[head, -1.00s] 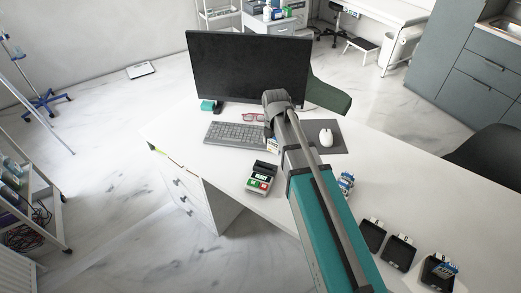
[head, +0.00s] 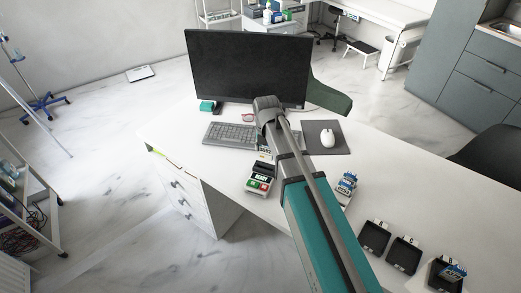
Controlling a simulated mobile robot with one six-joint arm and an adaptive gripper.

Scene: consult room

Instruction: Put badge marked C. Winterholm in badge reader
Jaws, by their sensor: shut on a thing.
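The badge reader (head: 259,182) is a small dark and white device with a green and a red area, standing on the desk left of my arm. My gripper (head: 266,142) points down just behind the reader, mostly hidden by my own wrist and arm. It is shut on a small badge (head: 264,155), whose pale lower part shows close above the reader's back edge. I cannot read the name on it, nor tell whether it touches the reader. Another blue and white badge (head: 347,183) stands right of my arm.
Black trays (head: 373,237) with letter tags stand at the desk's front right; the rightmost tray (head: 437,277) holds a blue and white badge (head: 453,271). A monitor (head: 245,68), keyboard (head: 229,135) and mouse (head: 327,138) are behind. The white desk (head: 410,185) is bare at right.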

